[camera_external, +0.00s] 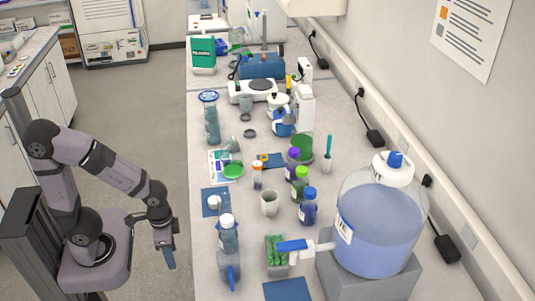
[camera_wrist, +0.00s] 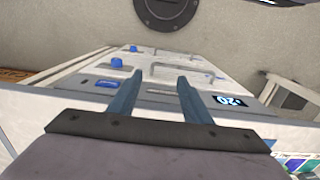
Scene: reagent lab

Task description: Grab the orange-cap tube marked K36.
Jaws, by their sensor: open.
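A small tube with an orange cap (camera_external: 257,180) stands upright on the bench, near the middle of the external view. Its marking is too small to read. My gripper (camera_external: 169,257) hangs beside the bench's left edge, over the floor, pointing down and well away from the tube. In the wrist view the two blue-grey fingers of my gripper (camera_wrist: 156,98) stand apart with nothing between them. The orange-cap tube does not show in the wrist view, which looks toward a white cabinet front with handles and a small display (camera_wrist: 230,101).
Beside the tube stand a purple-capped bottle (camera_external: 292,165), a green-capped bottle (camera_external: 300,188), a blue-capped bottle (camera_external: 308,211) and a pale beaker (camera_external: 270,204). A green dish (camera_external: 233,171) lies left of it.

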